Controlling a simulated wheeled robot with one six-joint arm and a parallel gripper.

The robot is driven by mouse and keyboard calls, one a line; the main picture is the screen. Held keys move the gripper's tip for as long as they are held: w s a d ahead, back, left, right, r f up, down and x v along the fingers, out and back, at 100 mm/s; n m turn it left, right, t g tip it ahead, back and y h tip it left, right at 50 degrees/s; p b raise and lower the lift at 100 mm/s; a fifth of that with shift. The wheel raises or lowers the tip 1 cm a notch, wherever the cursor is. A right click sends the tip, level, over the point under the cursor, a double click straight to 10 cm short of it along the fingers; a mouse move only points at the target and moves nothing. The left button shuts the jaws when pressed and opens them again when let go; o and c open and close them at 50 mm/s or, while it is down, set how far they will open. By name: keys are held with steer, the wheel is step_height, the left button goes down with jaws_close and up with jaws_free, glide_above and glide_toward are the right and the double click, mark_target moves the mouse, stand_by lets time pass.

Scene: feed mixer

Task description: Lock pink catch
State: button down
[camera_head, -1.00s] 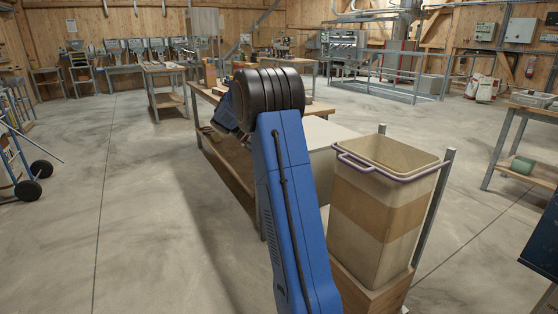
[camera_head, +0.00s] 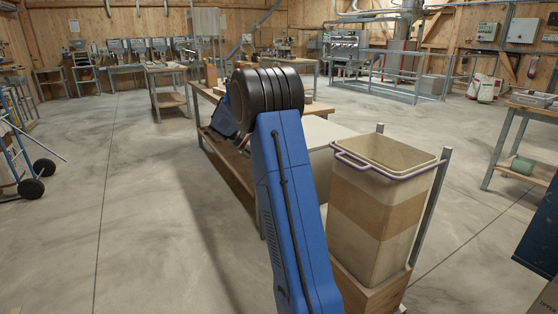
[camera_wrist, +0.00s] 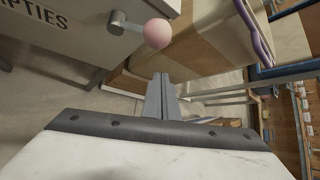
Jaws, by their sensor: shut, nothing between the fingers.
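The pink catch shows in the wrist view as a round pink knob (camera_wrist: 158,33) on a short grey lever. The lever joins a grey round pivot (camera_wrist: 117,19) on a pale panel (camera_wrist: 75,38) with dark lettering. My gripper (camera_wrist: 163,76) is shut and empty in the wrist view, with its fingertips a little below the knob in the picture and apart from it. In the head view my blue arm hides the gripper, and the pink catch does not show.
A tall tan bin (camera_head: 380,215) with a purple handle (camera_head: 353,162) stands right of my arm on a wooden base. A workbench (camera_head: 235,160) is behind my arm. A hand cart (camera_head: 20,170) stands at the left. The floor between is clear.

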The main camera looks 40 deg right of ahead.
steer(key=w+a+r, duration=0.4)
steer(key=w+a, duration=0.1)
steer(key=w, duration=0.2)
steer(key=shift+a+r, duration=0.15)
steer(key=shift+r, duration=0.1)
stand_by(0.5)
steer(key=s+a+r+m+t+y, duration=0.35)
steer(key=s+a+m+t, duration=0.35)
steer(key=s+a, duration=1.2)
steer(key=s+a+f+m+t+y, duration=0.2)
steer(key=s+a+f+m, duration=0.2)
steer(key=s, duration=0.6)
steer(key=s+a+f+m+t+y, duration=0.2)
steer(key=s+a+f+m+t, duration=0.1)
steer(key=s+a+m, duration=0.4)
steer(key=shift+s+a+f, duration=0.65)
steer(key=shift+s+a, duration=0.45)
steer(key=shift+s, duration=0.5)
